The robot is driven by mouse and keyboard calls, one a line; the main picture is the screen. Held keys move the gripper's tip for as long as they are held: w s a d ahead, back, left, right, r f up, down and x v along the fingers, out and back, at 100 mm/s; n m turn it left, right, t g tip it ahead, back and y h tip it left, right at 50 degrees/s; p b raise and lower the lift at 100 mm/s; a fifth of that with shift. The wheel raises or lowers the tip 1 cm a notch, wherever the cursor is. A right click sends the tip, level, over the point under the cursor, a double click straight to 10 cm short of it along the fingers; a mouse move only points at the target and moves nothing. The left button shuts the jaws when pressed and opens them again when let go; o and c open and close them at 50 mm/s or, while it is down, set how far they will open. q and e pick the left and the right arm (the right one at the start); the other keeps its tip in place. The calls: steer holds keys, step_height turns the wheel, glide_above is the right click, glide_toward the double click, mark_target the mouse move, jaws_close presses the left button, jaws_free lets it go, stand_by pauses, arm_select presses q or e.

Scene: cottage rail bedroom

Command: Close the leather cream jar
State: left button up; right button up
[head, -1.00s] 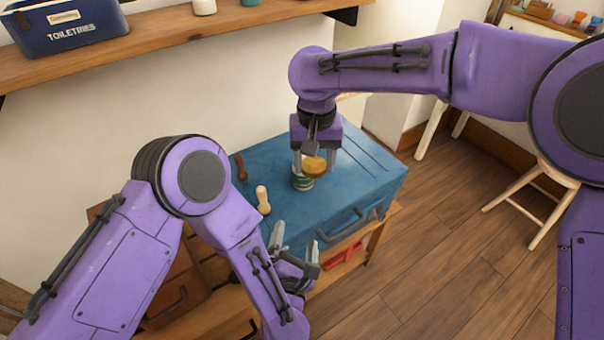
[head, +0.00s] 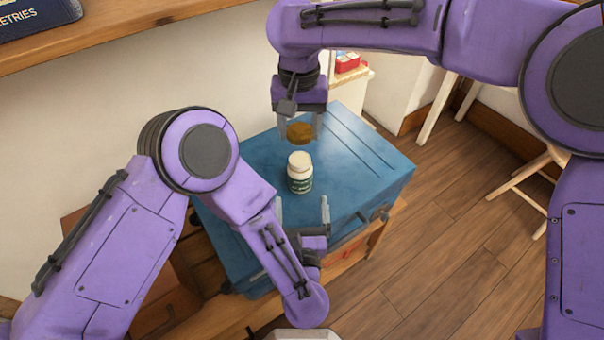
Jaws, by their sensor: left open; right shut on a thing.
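The leather cream jar (head: 300,174) stands upright on the blue case, with a pale rounded top and a green label. I cannot tell whether the pale top is a cap or the open mouth. My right gripper (head: 299,134) is shut on a round golden-brown piece (head: 300,132), beyond the jar and apart from it in the picture. I cannot tell for sure whether this piece is the lid. My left gripper (head: 302,211) is open and empty on the near side of the jar, its fingers pointing towards it and spread wider than it.
The blue case (head: 362,165) has bare room to the right of the jar. A wooden shelf (head: 130,30) with a dark blue toiletries box (head: 35,15) runs along the wall at upper left. A pale wooden stool (head: 520,178) stands on the floor at right.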

arm_select(q)
steer(key=shift+w, duration=0.2)
arm_select(e)
steer(key=shift+a, duration=0.1)
arm_select(q)
steer(key=w, duration=1.1)
steer(key=shift+w+a, duration=0.2)
steer(key=shift+w, duration=0.15)
steer(key=c, duration=1.5)
arm_select(e)
steer(key=shift+w, duration=0.1)
glide_above(300, 161)
steer(key=shift+f, duration=2.5)
steer(key=shift+f, duration=0.9)
steer(key=shift+f, duration=0.55)
